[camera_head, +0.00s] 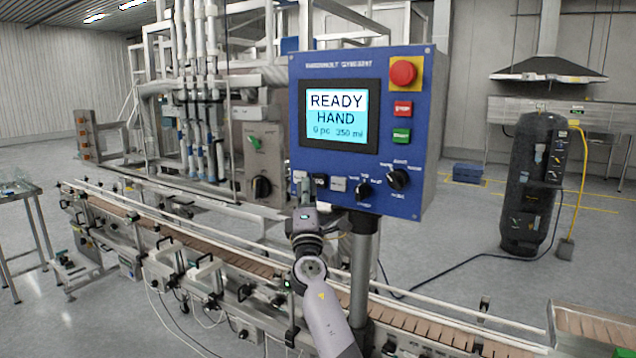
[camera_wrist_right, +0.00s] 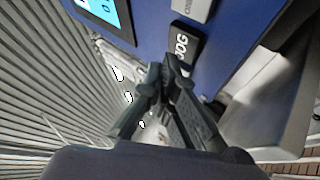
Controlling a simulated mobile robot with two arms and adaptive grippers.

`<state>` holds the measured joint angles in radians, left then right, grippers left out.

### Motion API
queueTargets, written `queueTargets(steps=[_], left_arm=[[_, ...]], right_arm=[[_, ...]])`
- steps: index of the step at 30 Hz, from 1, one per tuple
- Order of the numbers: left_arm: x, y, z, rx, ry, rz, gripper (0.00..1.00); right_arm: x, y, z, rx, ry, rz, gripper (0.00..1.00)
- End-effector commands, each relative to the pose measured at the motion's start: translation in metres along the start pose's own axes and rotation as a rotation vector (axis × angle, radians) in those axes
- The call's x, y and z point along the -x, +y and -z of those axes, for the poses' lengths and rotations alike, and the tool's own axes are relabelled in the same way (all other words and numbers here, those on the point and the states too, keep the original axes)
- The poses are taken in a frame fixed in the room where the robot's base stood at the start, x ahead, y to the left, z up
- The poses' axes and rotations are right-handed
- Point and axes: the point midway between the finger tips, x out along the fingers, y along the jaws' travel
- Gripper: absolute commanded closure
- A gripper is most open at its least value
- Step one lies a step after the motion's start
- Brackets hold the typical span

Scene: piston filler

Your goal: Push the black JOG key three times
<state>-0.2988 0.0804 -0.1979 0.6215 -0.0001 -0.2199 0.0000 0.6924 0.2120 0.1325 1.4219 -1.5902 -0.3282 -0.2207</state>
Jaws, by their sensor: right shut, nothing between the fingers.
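The black JOG key (camera_head: 319,181) is in the bottom row of the blue control panel (camera_head: 440,120), between two pale keys. In the right wrist view the JOG key (camera_wrist_right: 184,46) shows its white letters just beyond my fingertips. My right gripper (camera_head: 306,192) is below the panel's lower left part, pointing up at the key row. In the right wrist view its fingers (camera_wrist_right: 169,72) are shut and empty, with the tips at the key's near end. I cannot tell whether they touch it. My left gripper is out of view.
A red emergency stop (camera_head: 403,72), a red key (camera_head: 403,109) and a green key (camera_head: 401,136) are higher on the panel. Two black rotary knobs (camera_head: 397,178) sit right of the key row. The conveyor (camera_head: 430,325) runs behind and below my right arm.

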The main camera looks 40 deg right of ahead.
Motion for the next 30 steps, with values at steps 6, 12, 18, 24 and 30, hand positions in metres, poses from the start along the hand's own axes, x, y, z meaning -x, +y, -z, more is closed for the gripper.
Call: queueTargets(steps=[6, 12, 18, 24, 30], left_arm=[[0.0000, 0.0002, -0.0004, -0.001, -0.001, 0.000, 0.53], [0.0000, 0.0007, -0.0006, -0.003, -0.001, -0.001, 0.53], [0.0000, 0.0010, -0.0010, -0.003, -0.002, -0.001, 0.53], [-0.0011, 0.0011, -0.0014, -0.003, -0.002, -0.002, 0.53], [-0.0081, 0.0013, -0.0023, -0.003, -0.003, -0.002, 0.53]], right_arm=[[0.0002, -0.0001, 0.0002, 0.000, 0.000, 0.000, 1.00], [0.0002, -0.0001, 0.0002, 0.000, 0.000, 0.000, 1.00], [0.0002, -0.0001, 0.0002, 0.000, 0.000, 0.000, 1.00], [-0.0001, -0.0008, -0.0002, 0.000, 0.000, 0.000, 1.00], [-0.0039, -0.0046, -0.0037, 0.001, -0.001, -0.001, 1.00]])
